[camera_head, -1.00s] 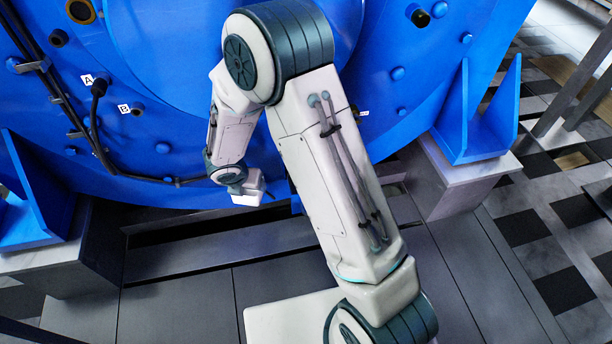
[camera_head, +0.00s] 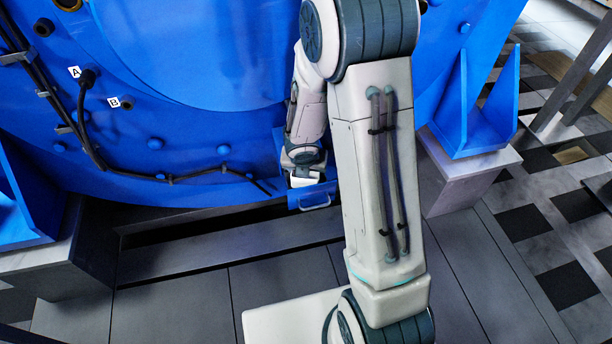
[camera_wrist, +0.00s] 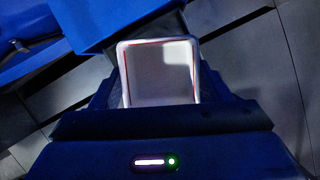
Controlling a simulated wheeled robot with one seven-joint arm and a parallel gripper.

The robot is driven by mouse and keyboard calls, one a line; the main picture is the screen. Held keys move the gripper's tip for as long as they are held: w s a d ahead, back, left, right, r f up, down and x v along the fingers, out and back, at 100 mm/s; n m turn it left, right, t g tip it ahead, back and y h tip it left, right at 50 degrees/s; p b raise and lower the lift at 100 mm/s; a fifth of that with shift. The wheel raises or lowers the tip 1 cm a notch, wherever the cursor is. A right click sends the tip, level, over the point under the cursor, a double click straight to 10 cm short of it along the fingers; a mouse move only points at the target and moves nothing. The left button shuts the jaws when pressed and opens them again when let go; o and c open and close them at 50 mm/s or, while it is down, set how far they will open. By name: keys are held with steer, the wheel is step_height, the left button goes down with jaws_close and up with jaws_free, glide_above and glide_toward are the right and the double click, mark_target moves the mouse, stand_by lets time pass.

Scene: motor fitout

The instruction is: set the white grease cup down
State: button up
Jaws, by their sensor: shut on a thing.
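The white grease cup (camera_wrist: 158,75) fills the middle of the wrist view, open side toward the camera, with a thin red line inside its rim. My gripper (camera_wrist: 160,92) is shut on it, a dark finger on each side. In the head view the end of my arm is low at the motor's front, by a small blue tray with a handle (camera_head: 316,203).
The big blue motor housing (camera_head: 190,70) stands behind my arm, with a black cable (camera_head: 88,140) and ports labelled A and B at the left. Blue brackets on pale blocks (camera_head: 465,165) flank it. Dark floor panels (camera_head: 270,270) lie open in front.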

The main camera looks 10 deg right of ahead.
steer(key=shift+f+b, duration=1)
steer(key=shift+f, duration=0.4)
steer(key=shift+f, duration=0.15)
steer(key=o, duration=0.8)
